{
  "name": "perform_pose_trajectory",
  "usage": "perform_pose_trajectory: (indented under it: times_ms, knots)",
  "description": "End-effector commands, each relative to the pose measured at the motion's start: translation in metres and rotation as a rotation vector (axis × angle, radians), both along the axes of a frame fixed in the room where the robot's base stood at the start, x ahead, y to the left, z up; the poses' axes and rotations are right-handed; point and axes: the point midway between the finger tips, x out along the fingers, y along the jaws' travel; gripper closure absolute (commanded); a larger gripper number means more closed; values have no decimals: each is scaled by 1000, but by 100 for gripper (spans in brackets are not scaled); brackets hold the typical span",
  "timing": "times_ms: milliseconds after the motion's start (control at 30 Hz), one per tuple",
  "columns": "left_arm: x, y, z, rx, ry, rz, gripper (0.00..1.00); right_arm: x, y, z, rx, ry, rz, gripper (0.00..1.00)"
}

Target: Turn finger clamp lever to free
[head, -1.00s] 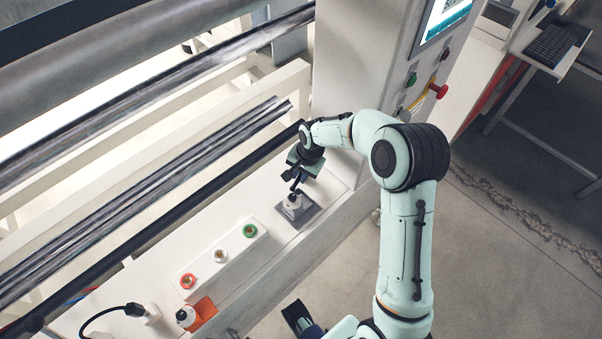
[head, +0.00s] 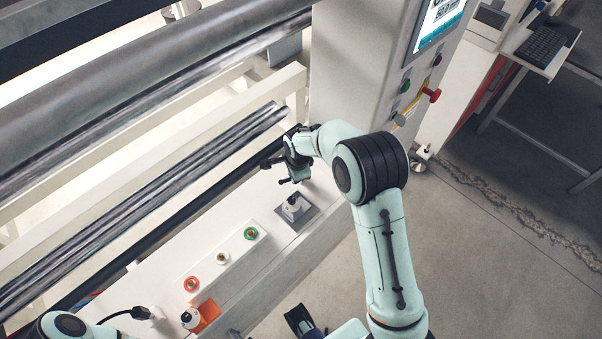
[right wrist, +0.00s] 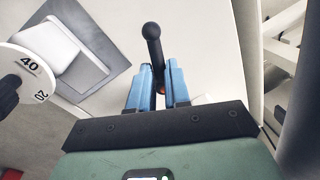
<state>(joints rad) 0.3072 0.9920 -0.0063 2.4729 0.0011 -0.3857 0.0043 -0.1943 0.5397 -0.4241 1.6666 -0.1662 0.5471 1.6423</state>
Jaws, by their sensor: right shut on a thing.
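The clamp lever (right wrist: 154,48) is a black rod with a round knob, seen in the right wrist view between blue fingertips. My right gripper (right wrist: 158,88) is shut on it, with the knob standing out beyond the fingers. In the head view my right gripper (head: 284,172) is over the white bench top, just behind the grey plate; the lever is hard to make out there. No free or clamped marking is readable.
A white dial (right wrist: 27,72) marked 40 and 20 sits on a grey plate (right wrist: 100,62) left of the gripper. A control column (head: 350,70) stands at the back right.

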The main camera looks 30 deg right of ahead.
Motion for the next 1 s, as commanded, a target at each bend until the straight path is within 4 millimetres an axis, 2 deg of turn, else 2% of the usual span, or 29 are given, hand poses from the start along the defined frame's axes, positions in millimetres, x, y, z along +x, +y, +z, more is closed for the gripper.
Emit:
perform_pose_trajectory:
  times_ms: [667,700,733,767,1000]
  knots:
    - [1,0,3,-1,-2,0,57,3,-1,0,-5,0,-59,100]
    - [1,0,3,-1,-2,0,57,3,-1,0,-5,0,-59,70]
    - [1,0,3,-1,-2,0,57,3,-1,0,-5,0,-58,60]
    - [1,0,3,-1,-2,0,57,3,-1,0,-5,0,-58,58]
    - [1,0,3,-1,-2,0,57,3,1,0,-2,0,-55,58]
